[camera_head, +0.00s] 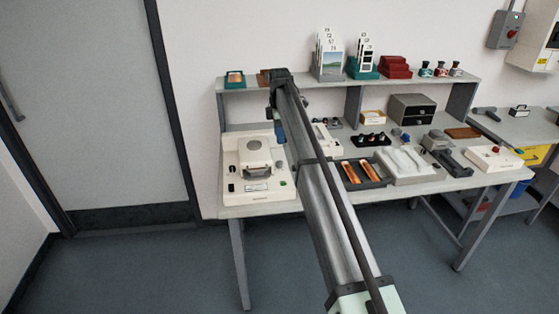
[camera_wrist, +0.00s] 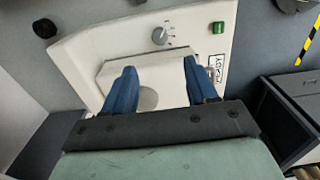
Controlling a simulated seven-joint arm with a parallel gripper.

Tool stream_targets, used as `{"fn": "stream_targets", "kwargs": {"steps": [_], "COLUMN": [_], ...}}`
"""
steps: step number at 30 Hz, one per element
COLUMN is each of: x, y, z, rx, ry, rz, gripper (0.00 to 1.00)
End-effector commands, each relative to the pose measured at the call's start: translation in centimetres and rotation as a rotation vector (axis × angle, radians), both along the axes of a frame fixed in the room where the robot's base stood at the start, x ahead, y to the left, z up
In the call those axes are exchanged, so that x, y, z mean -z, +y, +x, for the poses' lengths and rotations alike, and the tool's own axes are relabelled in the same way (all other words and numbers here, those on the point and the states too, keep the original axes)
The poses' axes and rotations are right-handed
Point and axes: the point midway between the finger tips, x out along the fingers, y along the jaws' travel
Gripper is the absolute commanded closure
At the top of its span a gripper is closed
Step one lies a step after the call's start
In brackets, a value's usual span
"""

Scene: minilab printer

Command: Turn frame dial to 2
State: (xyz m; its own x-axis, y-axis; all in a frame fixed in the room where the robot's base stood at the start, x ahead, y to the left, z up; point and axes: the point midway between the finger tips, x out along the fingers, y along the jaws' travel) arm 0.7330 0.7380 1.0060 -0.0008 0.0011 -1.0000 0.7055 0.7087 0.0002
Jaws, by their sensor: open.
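The dial is a small grey round knob (camera_wrist: 160,36) on a white panel (camera_wrist: 90,48), at the top centre of the wrist view. Small marks sit around its right side; they are too small to read, and I cannot tell the setting. My gripper (camera_wrist: 160,65) is open, its two blue fingers spread wide and nothing between them. The fingertips point toward the panel and lie below the knob in the picture, apart from it.
A green switch (camera_wrist: 218,28) sits right of the knob, above a label (camera_wrist: 215,65). A black round part (camera_wrist: 44,28) is at the left. A dark tray (camera_wrist: 282,112) is at the right. In the head view a beige machine (camera_head: 238,158) stands at the bench's left end.

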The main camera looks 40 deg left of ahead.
Motion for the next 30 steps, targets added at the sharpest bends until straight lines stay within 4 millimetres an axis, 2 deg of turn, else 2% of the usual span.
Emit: {"fn": "stream_targets", "kwargs": {"steps": [12, 18, 24, 30], "x": [7.4, 10.2, 11.6, 12.0], "y": [-0.2, -0.1, -0.1, -0.1], "z": [0.0, 0.0, 0.0, 0.1], "rx": [0.002, 0.002, 0.002, 0.002], "ry": [0.001, 0.000, -0.001, -0.001], "rz": [-0.002, -0.001, -0.001, 0.000], "gripper": [0.43, 0.43, 0.43, 0.43]}}
